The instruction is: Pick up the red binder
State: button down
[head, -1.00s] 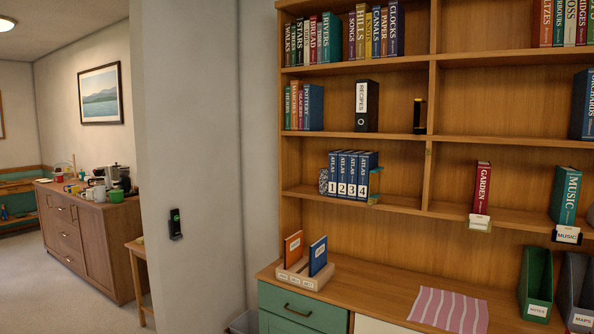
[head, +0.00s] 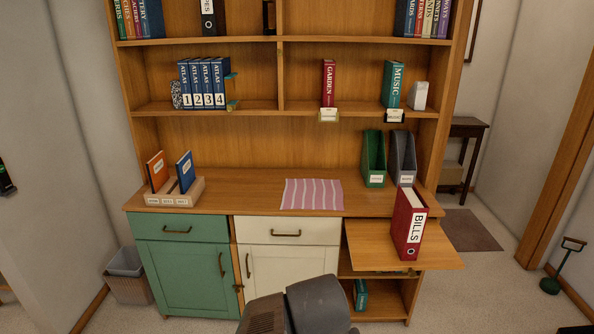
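The red binder (head: 403,218) stands upright on a pull-out wooden board (head: 372,243) at the right side of the cabinet. Its white spine label reads BILLS, above a round finger hole, and the spine faces me. It leans little or not at all. My gripper is not visible in the head view. Only a dark grey part that looks like my own arm or body shows at the bottom middle, apart from the binder.
Green (head: 374,160) and dark grey (head: 403,158) magazine files stand on the desk top behind the binder. A striped cloth (head: 312,195) and a wooden holder (head: 174,198) lie left. A red GARDEN book (head: 328,84) is on the shelf above.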

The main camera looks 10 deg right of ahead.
aim_at(411, 210)
jog(key=z, duration=1.15)
jog(key=i+j+z, duration=0.15)
jog(key=z, duration=0.3)
jog(key=i+j+z, duration=0.3)
jog(key=z, duration=0.15)
jog(key=i+j+z, duration=0.25)
jog(key=z, duration=0.2)
jog(key=j, duration=0.1)
